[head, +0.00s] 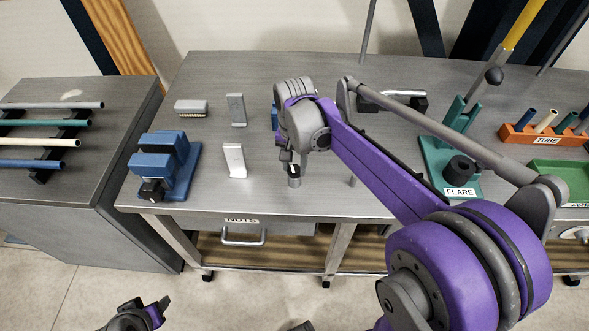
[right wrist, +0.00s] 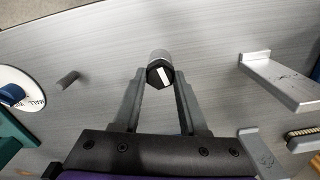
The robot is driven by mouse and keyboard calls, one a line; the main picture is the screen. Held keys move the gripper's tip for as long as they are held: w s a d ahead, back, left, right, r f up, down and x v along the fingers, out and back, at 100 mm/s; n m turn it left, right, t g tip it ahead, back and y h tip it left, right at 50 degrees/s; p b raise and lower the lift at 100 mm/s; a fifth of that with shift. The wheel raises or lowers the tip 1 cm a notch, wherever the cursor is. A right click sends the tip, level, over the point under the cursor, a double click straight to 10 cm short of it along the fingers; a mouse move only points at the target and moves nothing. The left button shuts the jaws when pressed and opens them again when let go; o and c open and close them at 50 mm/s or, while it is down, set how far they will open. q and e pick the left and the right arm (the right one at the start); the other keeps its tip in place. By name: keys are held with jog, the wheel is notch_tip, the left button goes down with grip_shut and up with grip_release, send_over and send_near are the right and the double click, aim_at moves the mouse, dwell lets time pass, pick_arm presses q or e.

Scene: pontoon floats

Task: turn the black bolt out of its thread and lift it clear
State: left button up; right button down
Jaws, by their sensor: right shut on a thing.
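The black bolt's head (right wrist: 160,74) has a white stripe across it and shows in the right wrist view. It sits on top of a short grey round post (right wrist: 159,57), which stands on the bench near its front edge; the post also shows in the head view (head: 294,182). My right gripper (right wrist: 160,80) is shut on the bolt head, one finger on each side. In the head view my right gripper (head: 289,160) points down over the post and mostly hides the bolt. The bolt's thread is hidden. My left gripper (head: 150,314) is low at the bottom edge, away from the bench.
A blue vise (head: 165,165), two grey brackets (head: 234,160) and a brush (head: 191,107) stand left of the post. A small peg (head: 352,181) stands to its right. The green FLARE stand (head: 433,165) and orange TUBE rack (head: 520,137) are further right.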

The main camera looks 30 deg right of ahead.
aim_at(294, 169)
jog(key=n, duration=0.3)
jog(key=n, duration=0.2)
jog(key=shift+n, duration=0.4)
jog(key=c, duration=0.6)
grip_release()
jog(key=shift+n, duration=0.3)
jog(key=shift+o, duration=0.2)
pick_arm(q)
jog(key=shift+r, duration=0.1)
pick_arm(e)
jog(key=shift+r, duration=0.1)
jog(key=shift+r+p, duration=1.7)
jog(key=shift+r, duration=1.3)
pick_arm(q)
jog(key=r, duration=0.1)
jog(key=w+r, duration=0.1)
jog(key=r, duration=0.2)
jog(key=shift+w+r, duration=0.2)
jog(key=shift+w, duration=0.2)
